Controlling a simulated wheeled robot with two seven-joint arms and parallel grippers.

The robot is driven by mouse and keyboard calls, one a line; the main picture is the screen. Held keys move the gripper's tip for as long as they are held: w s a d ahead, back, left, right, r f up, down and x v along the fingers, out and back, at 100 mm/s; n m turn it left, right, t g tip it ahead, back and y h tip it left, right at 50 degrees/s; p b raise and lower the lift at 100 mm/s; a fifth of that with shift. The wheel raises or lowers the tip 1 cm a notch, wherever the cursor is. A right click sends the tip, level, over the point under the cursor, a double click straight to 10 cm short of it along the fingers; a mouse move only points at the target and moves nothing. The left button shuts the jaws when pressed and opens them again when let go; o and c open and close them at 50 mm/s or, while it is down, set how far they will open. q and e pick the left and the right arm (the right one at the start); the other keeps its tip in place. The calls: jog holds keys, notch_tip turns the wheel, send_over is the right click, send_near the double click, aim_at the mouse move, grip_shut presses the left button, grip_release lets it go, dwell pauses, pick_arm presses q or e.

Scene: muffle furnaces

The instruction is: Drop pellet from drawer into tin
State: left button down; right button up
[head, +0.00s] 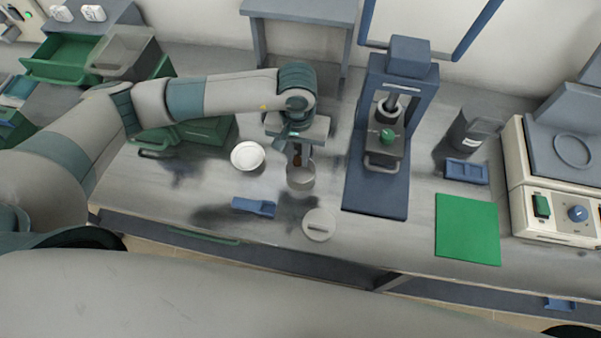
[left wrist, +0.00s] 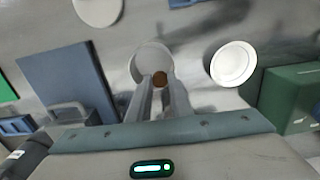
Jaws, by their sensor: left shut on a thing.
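A small brown pellet (head: 297,160) is between the fingers of my left gripper (head: 298,153), which is shut on it and points down. The pellet also shows at the fingertips in the left wrist view (left wrist: 159,79). The open grey tin (head: 301,178) stands on the bench just below the gripper. In the left wrist view the tin (left wrist: 150,58) is partly hidden behind the fingers and pellet. A green drawer unit (head: 206,131) stands to the left, partly hidden by my left arm. My right gripper is not in view.
A white dish (head: 248,156) is left of the tin. A round lid (head: 319,224) and a blue block (head: 254,207) lie in front. A blue press (head: 383,150) stands to the right, beyond it a green mat (head: 467,229) and a cream furnace (head: 560,205).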

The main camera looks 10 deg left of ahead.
pick_arm(q)
jog(key=c, duration=1.5)
grip_release()
jog(key=shift+c, duration=0.2)
jog(key=shift+r, duration=0.1)
jog(key=shift+r+b, duration=0.3)
jog(key=shift+r, duration=0.25)
notch_tip(320, 180, up, 16)
jog(key=b, duration=0.5)
jog(key=shift+r, duration=0.1)
